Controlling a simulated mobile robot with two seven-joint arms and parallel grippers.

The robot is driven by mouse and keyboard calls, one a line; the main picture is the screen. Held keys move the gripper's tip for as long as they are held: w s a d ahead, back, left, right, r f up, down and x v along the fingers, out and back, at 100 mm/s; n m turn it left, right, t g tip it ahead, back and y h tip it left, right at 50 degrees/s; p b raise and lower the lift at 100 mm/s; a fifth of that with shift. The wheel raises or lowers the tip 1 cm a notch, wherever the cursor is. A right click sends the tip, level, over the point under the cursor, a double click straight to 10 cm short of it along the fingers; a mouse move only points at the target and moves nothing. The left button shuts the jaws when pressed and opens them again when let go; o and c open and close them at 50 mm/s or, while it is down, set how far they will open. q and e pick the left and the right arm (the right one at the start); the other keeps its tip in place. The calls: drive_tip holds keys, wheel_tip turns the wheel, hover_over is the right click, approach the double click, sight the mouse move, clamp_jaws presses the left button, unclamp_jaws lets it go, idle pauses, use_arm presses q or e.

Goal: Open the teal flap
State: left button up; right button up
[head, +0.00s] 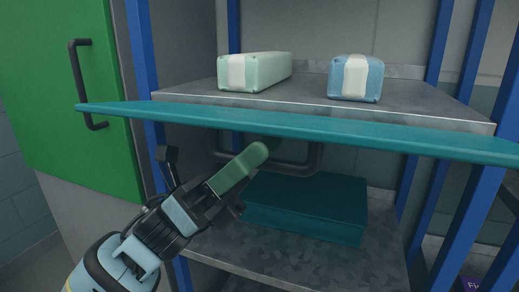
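The teal flap (300,125) is seen nearly edge-on as a long, roughly level panel across the front of the rack, a little below the upper shelf's edge. The cubby below it is exposed. A dark bar handle (292,167) shows just under the flap. My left gripper (250,160) comes up from the lower left, below the flap, and its green finger overlaps the handle's bar in the picture. Whether it touches the handle or the flap cannot be told, nor whether the fingers are apart. My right gripper is not in view.
A dark teal box (305,207) lies on the lower shelf (375,245). A green-and-white package (262,70) and a blue-and-white package (356,78) sit on the upper shelf (310,90). Blue posts (146,75) frame the rack. A green door (55,90) with a dark handle stands left.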

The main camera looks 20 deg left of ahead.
use_arm(q)
drive_tip(key=v, duration=0.6)
drive_tip(key=shift+a+f+b, duration=0.25)
drive_tip(key=shift+a+b, duration=0.05)
drive_tip(key=shift+b, duration=0.15)
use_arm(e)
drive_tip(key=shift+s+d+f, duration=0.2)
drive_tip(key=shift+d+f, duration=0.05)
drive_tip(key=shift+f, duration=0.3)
use_arm(q)
drive_tip(key=shift+f, duration=0.1)
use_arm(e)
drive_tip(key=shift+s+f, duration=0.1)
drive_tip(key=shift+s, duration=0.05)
